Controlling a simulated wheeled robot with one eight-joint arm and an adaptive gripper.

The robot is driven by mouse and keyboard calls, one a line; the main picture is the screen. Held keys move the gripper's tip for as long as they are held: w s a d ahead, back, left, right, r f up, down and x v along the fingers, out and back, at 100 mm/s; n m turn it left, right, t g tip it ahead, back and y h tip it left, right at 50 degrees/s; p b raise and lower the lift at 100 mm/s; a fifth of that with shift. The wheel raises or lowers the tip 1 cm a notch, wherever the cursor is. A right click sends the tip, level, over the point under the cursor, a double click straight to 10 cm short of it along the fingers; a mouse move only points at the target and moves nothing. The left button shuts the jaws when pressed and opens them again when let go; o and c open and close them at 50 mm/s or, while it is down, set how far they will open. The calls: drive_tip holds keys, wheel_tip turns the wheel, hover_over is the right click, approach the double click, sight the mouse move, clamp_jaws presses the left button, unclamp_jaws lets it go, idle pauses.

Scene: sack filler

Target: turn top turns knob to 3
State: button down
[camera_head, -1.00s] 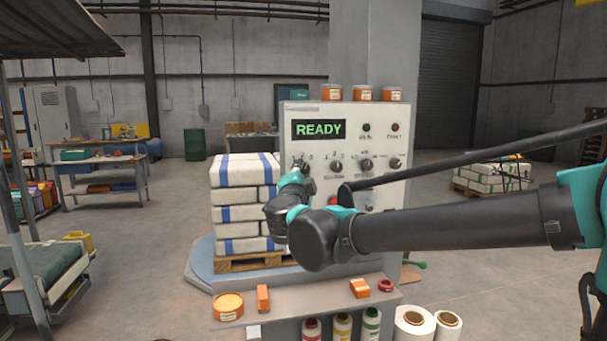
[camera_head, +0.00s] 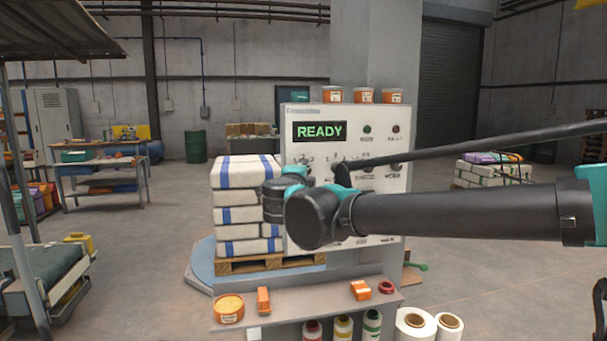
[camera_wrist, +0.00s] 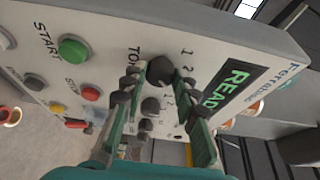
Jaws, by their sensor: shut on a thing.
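The top turns knob (camera_wrist: 159,69) is a round dark knob on the pale control panel (camera_head: 362,112), with a partly hidden "TO..." label and the numbers 1 and 2 beside it in the wrist view. My gripper (camera_wrist: 160,80) has one finger on each side of this knob and is shut on it. I cannot tell which number the knob points to.
A READY display (camera_head: 320,131) is lit. A green START button (camera_wrist: 73,50) and a red button (camera_wrist: 91,94) lie near the knob. More dark knobs (camera_wrist: 150,105) sit close behind it. A shelf (camera_head: 310,309) with orange items juts out below, and stacked sacks (camera_head: 238,193) stand to the left.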

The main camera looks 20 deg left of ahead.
drive_tip(key=c, duration=1.2)
unclamp_jaws()
drive_tip(key=shift+o, duration=0.2)
drive_tip(key=s+d, duration=0.2)
drive_tip(key=s, duration=0.9)
drive_tip(key=shift+s, duration=0.4)
